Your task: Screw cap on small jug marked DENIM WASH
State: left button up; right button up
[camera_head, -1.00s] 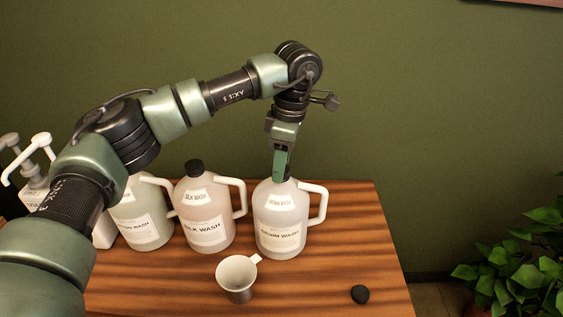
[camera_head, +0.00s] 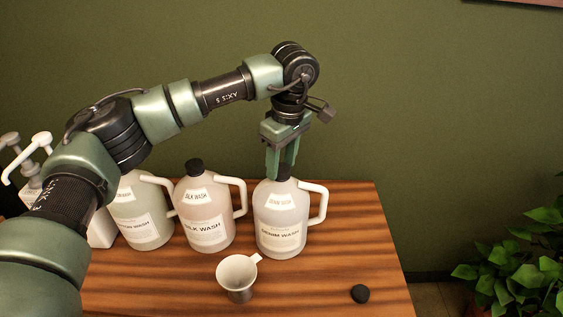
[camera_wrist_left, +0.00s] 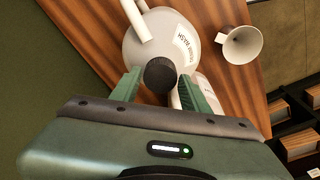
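The small jug marked DENIM WASH (camera_head: 285,222) stands upright at the right of the row, its handle to the right. A black cap (camera_wrist_left: 160,75) sits at its mouth; how far it is screwed down I cannot tell. My left gripper (camera_head: 282,172) points down over the jug, one finger on each side of the cap. In the left wrist view (camera_wrist_left: 160,84) narrow gaps show between the fingers and the cap, so it looks open. My right gripper is not in view.
The SILK WASH jug (camera_head: 207,218) with a black cap and another jug (camera_head: 142,215) stand to the left. A metal funnel (camera_head: 238,278) stands in front. A loose black cap (camera_head: 360,294) lies at the right on the wooden table (camera_head: 350,230).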

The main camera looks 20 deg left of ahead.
pick_arm(q)
jog(key=shift+o, duration=1)
